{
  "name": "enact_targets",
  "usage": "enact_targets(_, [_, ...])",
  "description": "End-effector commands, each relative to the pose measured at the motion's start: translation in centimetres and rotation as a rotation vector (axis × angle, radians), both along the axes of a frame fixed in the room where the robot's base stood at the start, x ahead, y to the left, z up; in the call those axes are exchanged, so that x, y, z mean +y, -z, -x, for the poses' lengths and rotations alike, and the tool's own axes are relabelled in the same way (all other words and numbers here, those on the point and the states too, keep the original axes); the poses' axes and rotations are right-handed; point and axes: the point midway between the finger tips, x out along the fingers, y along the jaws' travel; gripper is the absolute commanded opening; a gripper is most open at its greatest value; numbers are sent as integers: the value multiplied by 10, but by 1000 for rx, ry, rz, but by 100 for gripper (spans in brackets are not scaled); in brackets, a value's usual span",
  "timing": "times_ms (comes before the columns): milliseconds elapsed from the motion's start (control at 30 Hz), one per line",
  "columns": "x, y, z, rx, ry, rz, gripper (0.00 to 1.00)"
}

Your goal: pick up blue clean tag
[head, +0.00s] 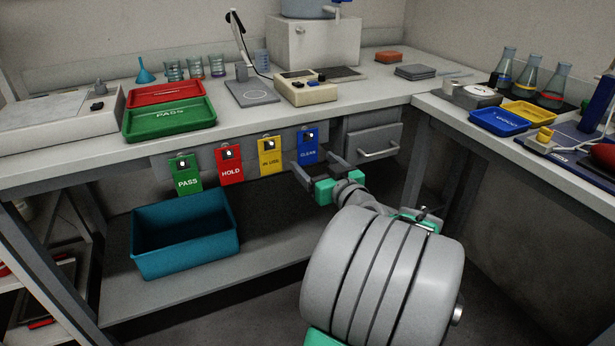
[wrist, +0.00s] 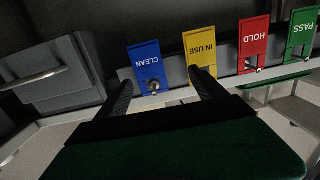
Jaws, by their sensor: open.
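The blue CLEAN tag (head: 309,144) hangs on a peg on the grey rail under the bench edge, at the right end of a row of tags. In the wrist view the blue tag (wrist: 148,66) appears upside down, with its peg near the lower end. My gripper (head: 312,168) is open and empty just in front of the tag. In the wrist view its two fingers (wrist: 160,86) are spread, with the blue tag between them, closer to the left finger. The right finger overlaps part of the yellow tag. I cannot tell whether either finger touches a tag.
The yellow IN USE tag (head: 269,157), red HOLD tag (head: 230,165) and green PASS tag (head: 186,175) hang to the left. A drawer with a handle (head: 380,151) is to the right. A teal bin (head: 186,238) stands on the lower shelf. The bench edge lies above the tags.

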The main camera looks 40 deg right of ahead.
Motion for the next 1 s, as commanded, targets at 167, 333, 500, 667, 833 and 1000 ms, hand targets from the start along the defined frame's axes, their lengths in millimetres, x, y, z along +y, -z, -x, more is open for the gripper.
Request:
enact_targets(167, [-23,-6,0,-58,43,17,80])
enact_targets(333, [-27,-5,-25,-56,40,16,80])
enact_targets(500, [-35,-6,-55,-56,42,15,80])
enact_targets(667, [-39,-7,-63,-55,45,14,80])
enact_targets(833, [-39,-8,-63,-54,46,14,77])
enact_targets(1000, [-38,-8,-62,-54,45,14,63])
